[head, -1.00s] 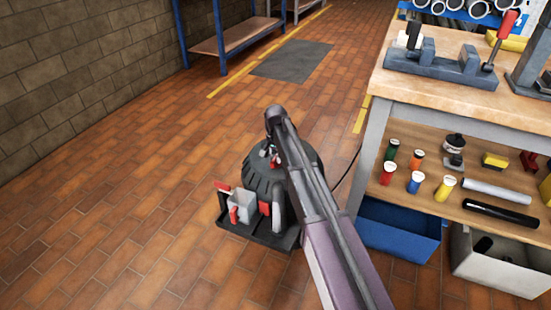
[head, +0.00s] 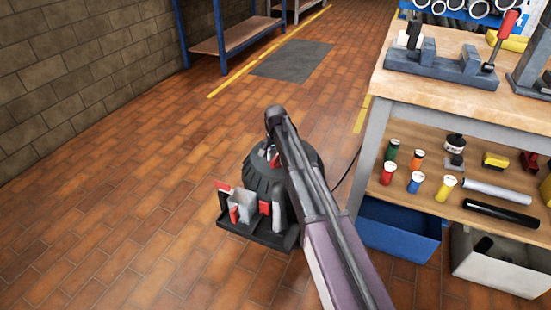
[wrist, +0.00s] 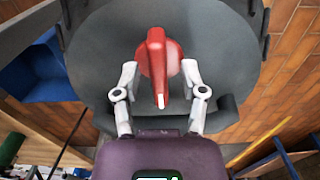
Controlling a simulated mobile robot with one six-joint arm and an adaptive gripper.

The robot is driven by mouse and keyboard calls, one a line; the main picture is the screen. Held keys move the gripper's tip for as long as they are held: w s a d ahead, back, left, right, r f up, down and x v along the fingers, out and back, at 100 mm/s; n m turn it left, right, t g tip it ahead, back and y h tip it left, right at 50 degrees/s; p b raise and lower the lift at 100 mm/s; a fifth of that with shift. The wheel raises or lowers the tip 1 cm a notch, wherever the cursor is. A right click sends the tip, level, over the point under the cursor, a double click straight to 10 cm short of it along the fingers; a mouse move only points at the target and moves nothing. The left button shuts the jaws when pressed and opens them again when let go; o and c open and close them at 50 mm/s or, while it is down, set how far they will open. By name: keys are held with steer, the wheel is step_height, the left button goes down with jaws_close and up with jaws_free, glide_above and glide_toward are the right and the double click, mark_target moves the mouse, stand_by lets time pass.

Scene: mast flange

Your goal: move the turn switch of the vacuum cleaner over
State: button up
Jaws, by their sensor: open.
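The vacuum cleaner (head: 257,180) stands on the brick floor, a dark round body partly hidden behind my arm in the head view. In the wrist view its dark grey top (wrist: 215,35) fills the middle. The red turn switch (wrist: 157,58) sits on that top, a round red base with a raised bar and a white mark at its near end. My gripper (wrist: 160,80) is open, with one finger on each side of the switch. I cannot tell whether either finger touches it. In the head view my arm hides most of the switch and the gripper.
A tray with red and grey attachments (head: 256,232) is at the cleaner's front. A workbench (head: 465,85) with a loaded lower shelf stands close on the right, with a blue bin (head: 400,235) beneath. A dark cable (head: 348,170) runs toward the bench. Floor on the left is clear.

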mark_target(276, 157)
steer(key=shift+m, duration=1.9)
steer(key=m, duration=0.4)
steer(key=shift+r+m, duration=0.2)
steer(key=shift+m, duration=0.3)
step_height(276, 157, up, 14)
steer(key=p, duration=1.4)
steer(key=s+d+r+n+p, duration=0.3)
steer(key=s+d+n, duration=0.1)
steer(key=s+d, duration=0.4)
steer(key=s+d+r+n+p, duration=0.3)
steer(key=s+d+n+p, duration=0.1)
steer(key=s+d, duration=0.5)
steer(key=shift+d+r+n, duration=0.25)
steer(key=shift+d+n, duration=0.1)
steer(key=shift+n, duration=0.15)
steer(key=shift+s, duration=0.1)
